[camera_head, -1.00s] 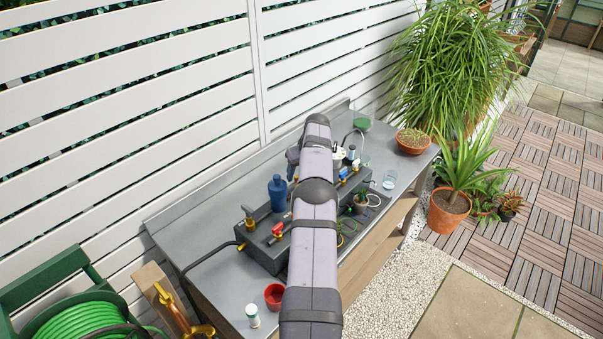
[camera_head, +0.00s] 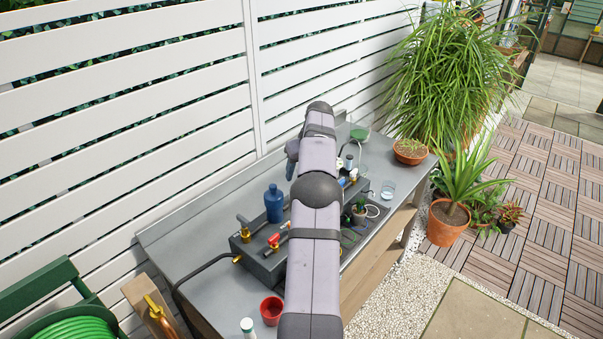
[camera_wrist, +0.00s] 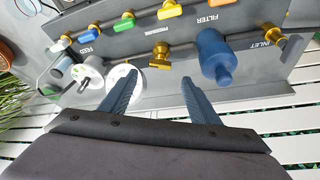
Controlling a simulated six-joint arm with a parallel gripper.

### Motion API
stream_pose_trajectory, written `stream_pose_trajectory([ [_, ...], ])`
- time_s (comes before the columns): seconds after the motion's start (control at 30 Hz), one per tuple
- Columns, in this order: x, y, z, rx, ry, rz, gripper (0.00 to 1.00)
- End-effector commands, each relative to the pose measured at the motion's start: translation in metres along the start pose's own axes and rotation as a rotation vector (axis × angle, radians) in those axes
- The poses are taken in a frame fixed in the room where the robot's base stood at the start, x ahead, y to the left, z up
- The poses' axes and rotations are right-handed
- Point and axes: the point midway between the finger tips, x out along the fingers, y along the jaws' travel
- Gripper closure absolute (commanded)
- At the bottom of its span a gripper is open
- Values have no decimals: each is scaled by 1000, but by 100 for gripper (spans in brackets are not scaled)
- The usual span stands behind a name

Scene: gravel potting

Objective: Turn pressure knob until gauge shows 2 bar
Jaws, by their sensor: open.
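In the wrist view my gripper (camera_wrist: 157,78) is open, its two blue fingers spread apart with nothing between the tips. A brass knob (camera_wrist: 160,50) by the PRESSURE label is on the grey panel, just beyond the fingertips. A white round disc (camera_wrist: 122,82), probably the gauge, is partly behind the left finger; no needle or reading can be made out.
A blue filter (camera_wrist: 214,56) stands out close to the right finger. In the head view a red cup (camera_head: 271,309) stands on the grey bench (camera_head: 190,240).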

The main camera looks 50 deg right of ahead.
Motion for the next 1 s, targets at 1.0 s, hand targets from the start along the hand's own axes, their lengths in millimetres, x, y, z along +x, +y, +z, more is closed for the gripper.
stream_pose_trajectory([
  [1.0, 16, 132, 34, 70, 571, 473, 44],
])
